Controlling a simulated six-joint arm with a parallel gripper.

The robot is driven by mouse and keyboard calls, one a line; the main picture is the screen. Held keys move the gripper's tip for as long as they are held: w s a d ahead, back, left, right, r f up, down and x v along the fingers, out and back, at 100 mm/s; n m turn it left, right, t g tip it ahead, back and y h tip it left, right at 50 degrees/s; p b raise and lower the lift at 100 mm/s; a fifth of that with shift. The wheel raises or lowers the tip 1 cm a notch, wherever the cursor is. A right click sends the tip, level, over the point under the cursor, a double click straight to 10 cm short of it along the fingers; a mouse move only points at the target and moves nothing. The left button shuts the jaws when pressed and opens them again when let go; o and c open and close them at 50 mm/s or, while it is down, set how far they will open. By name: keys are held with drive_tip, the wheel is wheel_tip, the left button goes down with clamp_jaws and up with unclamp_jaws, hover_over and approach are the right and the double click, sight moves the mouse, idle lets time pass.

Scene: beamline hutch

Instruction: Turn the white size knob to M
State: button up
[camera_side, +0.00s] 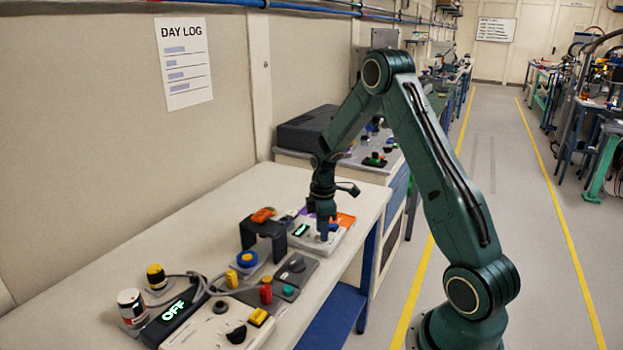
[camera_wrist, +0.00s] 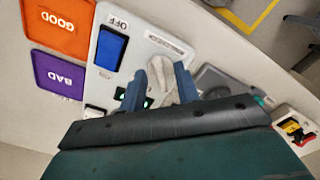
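The white size knob (camera_wrist: 170,90) shows in the wrist view on a light panel (camera_wrist: 147,47), between the two blue-grey fingers of my gripper (camera_wrist: 170,70). The fingers are apart and the knob fills much of the gap; I cannot tell whether they press on it. In the side view my gripper (camera_side: 323,232) points down at the same panel (camera_side: 322,247) and hides the knob. Its size marks and pointing direction are not readable. A small green display (camera_side: 301,230) glows on the panel.
A blue rocker switch (camera_wrist: 110,48) by an OFF label sits on the panel. Orange GOOD (camera_wrist: 58,25) and purple BAD (camera_wrist: 57,76) trays lie beside it. A black stand (camera_side: 263,235), a grey knob box (camera_side: 296,268) and other controls crowd the table (camera_side: 215,225).

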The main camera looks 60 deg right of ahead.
drive_tip(key=shift+f, duration=0.15)
clamp_jaws()
drive_tip(key=shift+m, duration=0.4)
drive_tip(key=m, duration=0.3)
drive_tip(key=shift+m, duration=2)
